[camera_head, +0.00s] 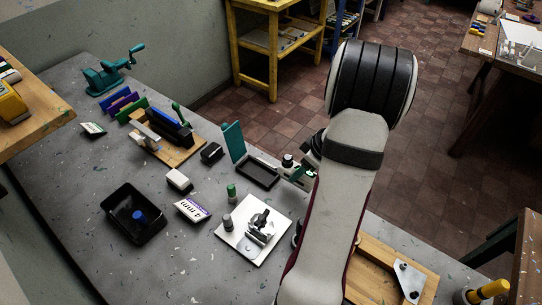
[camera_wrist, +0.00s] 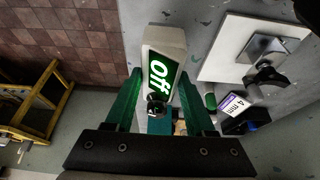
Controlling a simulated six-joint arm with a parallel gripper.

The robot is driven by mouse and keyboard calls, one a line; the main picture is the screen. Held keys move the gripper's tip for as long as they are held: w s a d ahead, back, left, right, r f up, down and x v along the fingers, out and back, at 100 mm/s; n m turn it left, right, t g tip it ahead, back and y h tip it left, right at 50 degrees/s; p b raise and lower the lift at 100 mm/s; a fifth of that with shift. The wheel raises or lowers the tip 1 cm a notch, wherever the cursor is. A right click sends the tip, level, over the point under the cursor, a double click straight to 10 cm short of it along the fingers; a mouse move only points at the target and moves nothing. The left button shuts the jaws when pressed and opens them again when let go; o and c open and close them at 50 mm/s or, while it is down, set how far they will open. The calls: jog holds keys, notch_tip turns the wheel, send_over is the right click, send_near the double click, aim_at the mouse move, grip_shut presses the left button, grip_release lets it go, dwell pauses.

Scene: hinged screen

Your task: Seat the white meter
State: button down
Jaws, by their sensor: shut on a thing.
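The white meter (camera_wrist: 167,38) is a white block with a green face reading "Off" and a black knob (camera_wrist: 155,106). In the wrist view it sits between the two green fingers of my gripper (camera_wrist: 160,85), which is shut on it. In the head view my gripper (camera_head: 299,172) is mostly hidden behind my arm, right of a black shallow tray (camera_head: 258,173). A teal upright panel (camera_head: 233,142) stands at that tray's back edge. A white plate with a metal clamp (camera_head: 236,243) lies in front; it also shows in the wrist view (camera_wrist: 222,62).
A black bin (camera_head: 120,222) is at left. A wooden board with a metal plate (camera_head: 390,266) is at right.

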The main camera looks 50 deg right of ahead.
jog(key=s, duration=0.3)
jog(key=shift+s+a+r, duration=0.2)
jog(key=shift+s+a, duration=0.05)
jog(key=shift+s, duration=0.1)
jog(key=shift+f, duration=0.15)
jog(key=shift+f, duration=2.15)
jog(key=shift+f, duration=0.3)
jog(key=shift+f, duration=0.35)
jog(key=shift+c, duration=0.9)
grip_release()
